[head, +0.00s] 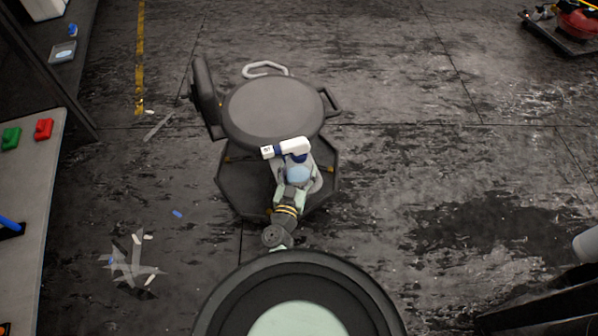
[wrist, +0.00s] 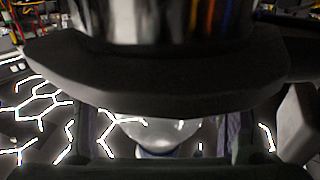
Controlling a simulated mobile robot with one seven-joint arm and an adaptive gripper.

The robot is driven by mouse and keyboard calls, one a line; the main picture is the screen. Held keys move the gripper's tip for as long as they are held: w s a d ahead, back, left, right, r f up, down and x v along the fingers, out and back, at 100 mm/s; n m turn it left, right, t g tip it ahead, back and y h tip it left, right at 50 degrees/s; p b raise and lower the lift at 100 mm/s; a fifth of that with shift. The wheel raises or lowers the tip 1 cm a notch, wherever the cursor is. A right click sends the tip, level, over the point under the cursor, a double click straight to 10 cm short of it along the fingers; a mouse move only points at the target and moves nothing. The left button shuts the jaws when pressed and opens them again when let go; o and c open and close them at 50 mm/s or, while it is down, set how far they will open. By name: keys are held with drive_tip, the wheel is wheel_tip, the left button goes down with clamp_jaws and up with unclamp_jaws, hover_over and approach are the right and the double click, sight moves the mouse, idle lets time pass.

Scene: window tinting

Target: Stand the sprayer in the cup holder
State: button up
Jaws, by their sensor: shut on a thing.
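The sprayer (head: 291,148) has a white and dark-blue spray head and a pale bluish, translucent bottle. My gripper (head: 299,181) is shut on the bottle, with the head showing above the grip in the head view. The sprayer is at the near edge of the round grey seat of a stool (head: 270,105); I cannot tell whether it touches the seat. In the wrist view the clear bottle (wrist: 160,135) shows between the fingers, partly hidden. A pale open loop (head: 265,69) is at the stool's far side; I cannot tell whether it is the cup holder.
The stool has a dark upright pad (head: 206,97) at its left, a handle (head: 332,102) at its right and a wide angular base (head: 232,185). A table (head: 38,185) with red and green items stands at the left. Film scraps (head: 132,265) lie on the floor. The right floor is largely clear.

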drive_tip(key=shift+f, duration=0.1)
drive_tip(key=o, duration=1.5)
drive_tip(key=shift+c, duration=0.2)
